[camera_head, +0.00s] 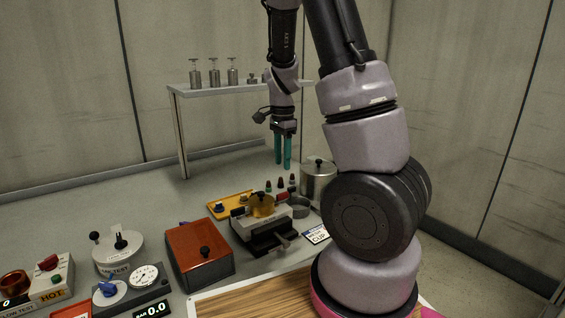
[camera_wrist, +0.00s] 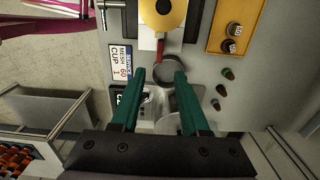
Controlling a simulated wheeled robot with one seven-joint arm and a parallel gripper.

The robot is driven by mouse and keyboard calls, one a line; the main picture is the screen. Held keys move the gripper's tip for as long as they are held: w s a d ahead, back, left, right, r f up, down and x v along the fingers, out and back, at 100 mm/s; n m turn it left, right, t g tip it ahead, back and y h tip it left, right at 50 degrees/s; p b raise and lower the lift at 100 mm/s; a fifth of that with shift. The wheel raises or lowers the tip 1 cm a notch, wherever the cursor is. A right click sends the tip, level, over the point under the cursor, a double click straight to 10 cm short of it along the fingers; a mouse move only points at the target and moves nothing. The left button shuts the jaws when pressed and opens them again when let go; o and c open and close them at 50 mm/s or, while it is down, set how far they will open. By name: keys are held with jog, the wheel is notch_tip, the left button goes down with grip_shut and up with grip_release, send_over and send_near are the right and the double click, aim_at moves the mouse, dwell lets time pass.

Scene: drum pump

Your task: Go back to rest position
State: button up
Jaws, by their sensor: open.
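My gripper (camera_head: 283,150) points down with teal fingers, above the back part of the grey table, near the metal pot and the brass-topped device. In the wrist view, the two fingers of my gripper (camera_wrist: 159,76) are apart with nothing held between them. A dark round ring (camera_wrist: 167,71) lies below, seen just beyond the fingertips. The brass disc (camera_wrist: 163,12) of the device is at the top of the wrist view. My arm fills the right half of the head view and hides part of the table behind it.
An orange box (camera_head: 199,255), a yellow tray (camera_head: 232,204), a metal pot (camera_head: 318,182) and a label card (camera_head: 316,235) stand on the table. A raised shelf (camera_head: 215,89) with several weights is at the back. Bare table lies at the back left.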

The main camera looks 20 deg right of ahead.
jog(key=s+a+r+n+t+y, duration=0.1)
jog(key=s+a+r+n+t, duration=0.2)
jog(key=s+r+n, duration=0.3)
jog(key=s+a+r+n+t+y, duration=0.1)
jog(key=s+a+r+n+t, duration=0.3)
jog(key=s+r, duration=0.7)
jog(key=shift+s+r+n, duration=0.2)
jog(key=shift+r+n, duration=0.8)
jog(key=shift+r, duration=2.3)
